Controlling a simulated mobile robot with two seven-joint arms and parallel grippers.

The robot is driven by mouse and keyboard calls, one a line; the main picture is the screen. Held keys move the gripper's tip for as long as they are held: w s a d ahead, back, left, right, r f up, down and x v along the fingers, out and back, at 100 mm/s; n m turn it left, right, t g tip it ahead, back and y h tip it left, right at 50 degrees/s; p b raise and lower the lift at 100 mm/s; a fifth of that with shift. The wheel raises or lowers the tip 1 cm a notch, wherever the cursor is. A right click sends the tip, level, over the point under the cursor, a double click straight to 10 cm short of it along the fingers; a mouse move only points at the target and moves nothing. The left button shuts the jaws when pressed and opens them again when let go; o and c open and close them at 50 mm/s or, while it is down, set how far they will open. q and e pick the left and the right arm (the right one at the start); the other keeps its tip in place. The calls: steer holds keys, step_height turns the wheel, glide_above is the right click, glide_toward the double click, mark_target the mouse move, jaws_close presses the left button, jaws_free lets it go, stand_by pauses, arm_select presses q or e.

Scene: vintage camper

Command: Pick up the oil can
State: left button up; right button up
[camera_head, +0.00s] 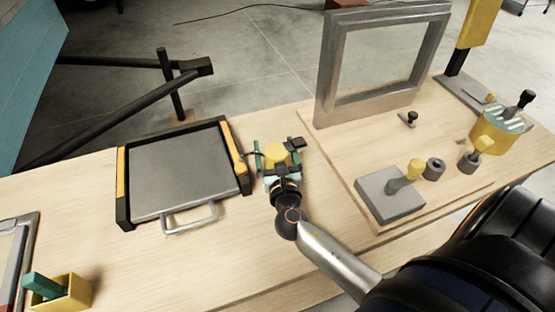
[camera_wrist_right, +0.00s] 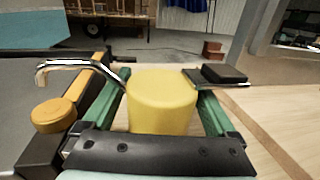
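The oil can has a yellow round body (camera_head: 276,153), a thin metal spout and a dark lever pad. It stands near the middle of the bench, just right of the grey tray-like box. My right gripper (camera_head: 276,157) has its green fingers on either side of the can. In the right wrist view, the yellow body (camera_wrist_right: 161,102) sits between the fingers (camera_wrist_right: 163,110), with narrow gaps at its sides, so the gripper looks open around it. The spout points left and the black pad right. The can's lower part is hidden by the gripper. My left gripper is not in view.
The grey box (camera_head: 180,172) with black and yellow edges is close on the left. A metal frame (camera_head: 320,90) stands at the back right. A grey block (camera_head: 389,196) with a yellow knob lies to the right. A yellow holder (camera_head: 72,293) is at the lower left.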

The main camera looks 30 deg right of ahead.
steer(key=c, duration=1.4)
steer(key=shift+d+r, duration=0.1)
steer(key=shift+r, duration=0.05)
